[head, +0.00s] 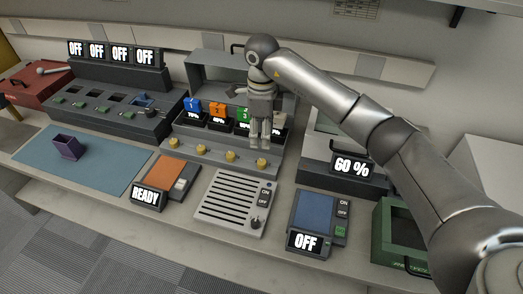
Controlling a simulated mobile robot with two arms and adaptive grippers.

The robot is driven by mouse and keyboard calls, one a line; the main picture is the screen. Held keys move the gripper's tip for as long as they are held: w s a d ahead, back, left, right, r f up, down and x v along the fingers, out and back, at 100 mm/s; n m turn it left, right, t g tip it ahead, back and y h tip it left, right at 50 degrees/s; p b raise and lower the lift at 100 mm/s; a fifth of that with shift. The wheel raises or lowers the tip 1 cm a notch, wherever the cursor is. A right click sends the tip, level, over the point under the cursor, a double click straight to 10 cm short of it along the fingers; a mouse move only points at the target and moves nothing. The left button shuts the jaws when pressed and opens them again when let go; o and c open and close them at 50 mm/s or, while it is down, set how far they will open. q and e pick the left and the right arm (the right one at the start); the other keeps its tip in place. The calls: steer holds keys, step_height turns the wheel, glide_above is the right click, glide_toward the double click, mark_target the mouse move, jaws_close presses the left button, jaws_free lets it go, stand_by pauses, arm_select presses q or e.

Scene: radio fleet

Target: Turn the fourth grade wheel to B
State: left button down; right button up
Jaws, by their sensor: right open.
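Four yellow knobs, which look like the grade wheels, sit in a row along the sloping front of a grey unit (213,163). The fourth wheel (262,163) is the rightmost. Letters or marks on the wheels are too small to read. My right gripper (260,142) points down just above and behind the fourth wheel, its fingers slightly apart and empty. I cannot tell whether a fingertip touches the wheel. The gripper hides part of the row of numbered blocks and percent displays behind it. My left gripper does not show.
Numbered blue (192,107), orange (217,111) and green (243,115) blocks stand behind the wheels. A speaker-like panel (232,203) and an orange-topped READY device (171,172) lie in front. A 60 % display unit (352,167) stands to the right, under my arm.

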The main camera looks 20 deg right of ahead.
mark_target(262, 161)
steer(key=f, duration=0.2)
steer(key=s+f+p, duration=0.1)
steer(key=f, duration=0.2)
steer(key=shift+s+a+f, duration=0.15)
steer(key=shift+f, duration=0.2)
steer(key=f, duration=0.2)
steer(key=shift+w+f+p, duration=0.2)
steer(key=shift+f+p, duration=0.15)
steer(key=shift+p, duration=0.05)
steer(key=shift+s+f, duration=0.1)
steer(key=shift+f, duration=0.5)
steer(key=c, duration=0.6)
jaws_close()
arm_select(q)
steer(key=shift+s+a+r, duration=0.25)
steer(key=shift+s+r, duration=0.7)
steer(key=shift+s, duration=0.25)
